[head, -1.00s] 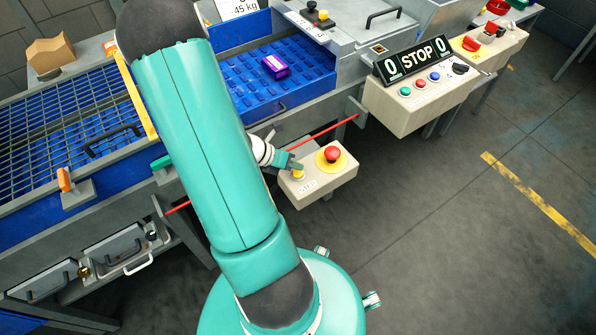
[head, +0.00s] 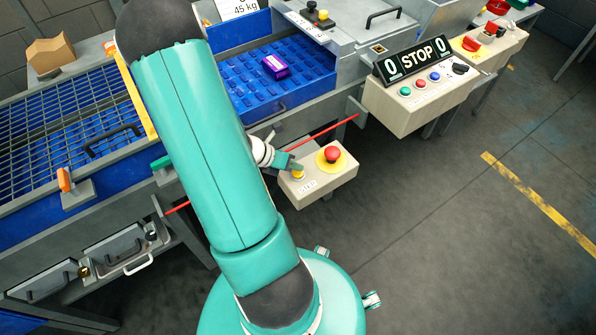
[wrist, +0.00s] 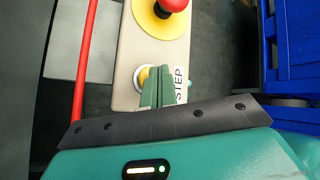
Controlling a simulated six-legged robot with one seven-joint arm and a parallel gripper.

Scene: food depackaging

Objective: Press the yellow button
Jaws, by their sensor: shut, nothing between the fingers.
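The yellow button (head: 298,175) sits on the left part of a beige control box (head: 335,183), above a label reading STEP. It also shows in the wrist view (wrist: 141,78), partly hidden behind my fingers. My gripper (head: 297,166) is shut and empty, its green fingertips over or right at the button. In the wrist view my gripper (wrist: 158,72) overlaps the button's right side. I cannot tell whether the fingertips touch it. A red mushroom button (head: 332,154) on a yellow disc stands to the right on the same box.
A red bar (head: 335,126) runs just behind the box. A blue conveyor with a purple package (head: 275,66) lies beyond. A second control box (head: 420,90) with a STOP display (head: 418,58) stands at right. Open floor lies at front right.

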